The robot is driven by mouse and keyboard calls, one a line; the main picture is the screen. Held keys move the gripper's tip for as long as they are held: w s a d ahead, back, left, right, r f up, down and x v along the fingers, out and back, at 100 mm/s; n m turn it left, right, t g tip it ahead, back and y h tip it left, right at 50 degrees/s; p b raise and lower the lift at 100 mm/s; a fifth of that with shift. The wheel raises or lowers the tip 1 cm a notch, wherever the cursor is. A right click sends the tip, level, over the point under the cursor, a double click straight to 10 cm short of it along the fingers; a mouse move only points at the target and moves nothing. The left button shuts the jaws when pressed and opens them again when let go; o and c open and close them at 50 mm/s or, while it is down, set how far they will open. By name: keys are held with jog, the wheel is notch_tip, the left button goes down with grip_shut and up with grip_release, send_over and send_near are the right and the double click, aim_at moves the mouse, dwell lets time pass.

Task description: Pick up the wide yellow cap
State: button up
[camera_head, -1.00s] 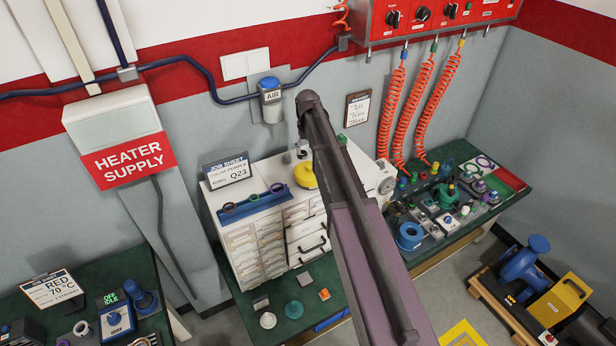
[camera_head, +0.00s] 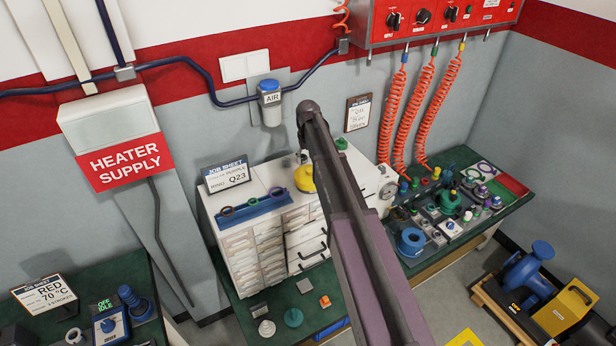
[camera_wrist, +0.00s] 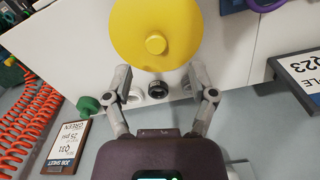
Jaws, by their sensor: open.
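The wide yellow cap (camera_head: 303,179) sits on top of the white drawer cabinet in the head view, partly hidden by my arm. In the wrist view the yellow cap (camera_wrist: 150,20) is a large round disc with a small raised knob, at the top of the picture and cut off by its edge. My gripper (camera_wrist: 160,78) is open, its two fingers spread apart. Its fingertips show just below the cap's near edge, one towards each side, with nothing held between them. I cannot tell how high they are above the cap. In the head view my arm hides the gripper.
A blue rack (camera_head: 253,206) with rings stands left of the cap on the cabinet, beside a job sheet (camera_head: 227,175). In the wrist view a black ring (camera_wrist: 158,89), a white ring (camera_wrist: 133,94) and a green part (camera_wrist: 88,106) lie near the fingers.

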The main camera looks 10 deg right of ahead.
aim_at(309, 170)
jog(key=shift+s+d+f+b, duration=0.1)
jog(key=shift+s+f+b, duration=0.05)
jog(key=shift+f+b, duration=0.65)
jog(key=shift+s+d+f+b, duration=0.1)
jog(key=shift+f+b, duration=0.55)
jog(key=shift+f, duration=0.1)
jog(key=shift+f+b, duration=1)
grip_shut()
